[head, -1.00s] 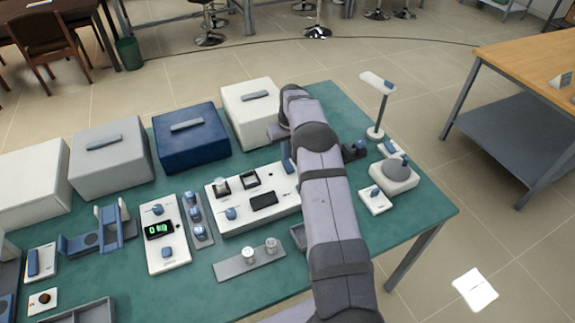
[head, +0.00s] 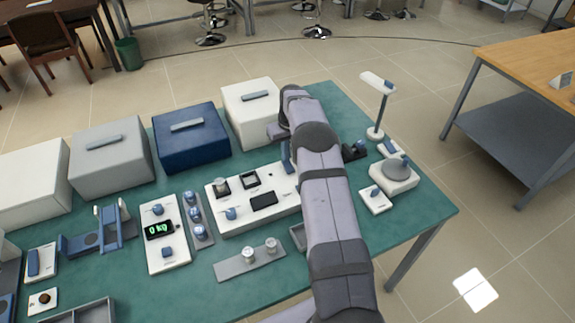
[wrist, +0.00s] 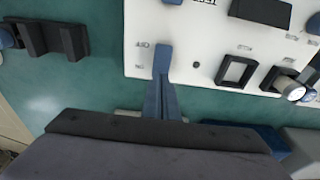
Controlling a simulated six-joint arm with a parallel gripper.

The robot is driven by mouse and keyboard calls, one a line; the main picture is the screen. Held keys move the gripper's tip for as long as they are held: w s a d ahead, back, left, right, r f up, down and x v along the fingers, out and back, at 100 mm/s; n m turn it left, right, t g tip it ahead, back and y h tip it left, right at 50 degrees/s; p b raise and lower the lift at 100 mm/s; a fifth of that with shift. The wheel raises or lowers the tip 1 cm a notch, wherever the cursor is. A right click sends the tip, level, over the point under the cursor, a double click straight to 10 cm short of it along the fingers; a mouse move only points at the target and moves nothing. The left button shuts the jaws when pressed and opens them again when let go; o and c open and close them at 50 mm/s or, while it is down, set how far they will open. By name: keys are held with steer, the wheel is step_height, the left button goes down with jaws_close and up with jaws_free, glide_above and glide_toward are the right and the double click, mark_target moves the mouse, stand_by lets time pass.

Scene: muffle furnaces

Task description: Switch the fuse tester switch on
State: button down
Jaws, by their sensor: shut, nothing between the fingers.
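The fuse tester appears to be the white panel (head: 283,205) with a dark display, a square black frame and a blue knob (head: 231,213). In the wrist view the panel (wrist: 205,45) fills the upper part, with a small blue part (wrist: 172,2), possibly the switch, cut off at the top edge beside printed lettering. My gripper (wrist: 162,50) is shut and empty, its blue fingers over the panel's edge and apart from that blue part. Whether the fingertips touch the panel I cannot tell. In the head view my gripper (head: 287,158) is partly hidden by my arm, which also covers the panel's right end.
Behind the panel stand a white box (head: 250,112), a dark blue box (head: 190,140) and a grey box (head: 110,160). A scale-like panel (head: 167,250) reading 0 kg is at left. A lamp (head: 378,105) and a small white-based device (head: 395,180) stand at right.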

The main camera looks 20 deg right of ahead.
mark_target(285, 163)
steer(key=shift+s+f+b, duration=0.1)
steer(key=shift+f+b, duration=0.45)
steer(key=shift+f, duration=0.4)
stand_by(0.6)
steer(key=shift+r, duration=0.1)
steer(key=shift+r+p, duration=2.1)
steer(key=shift+r, duration=1.4)
steer(key=s+a+r+g, duration=0.1)
steer(key=s+a+r, duration=0.7)
steer(key=s+a, duration=0.65)
steer(key=s, duration=1)
steer(key=s+a, duration=0.2)
steer(key=s, duration=1)
steer(key=shift+s+a+f+g, duration=0.15)
steer(key=shift+a+f+g, duration=0.1)
steer(key=shift+g, duration=0.15)
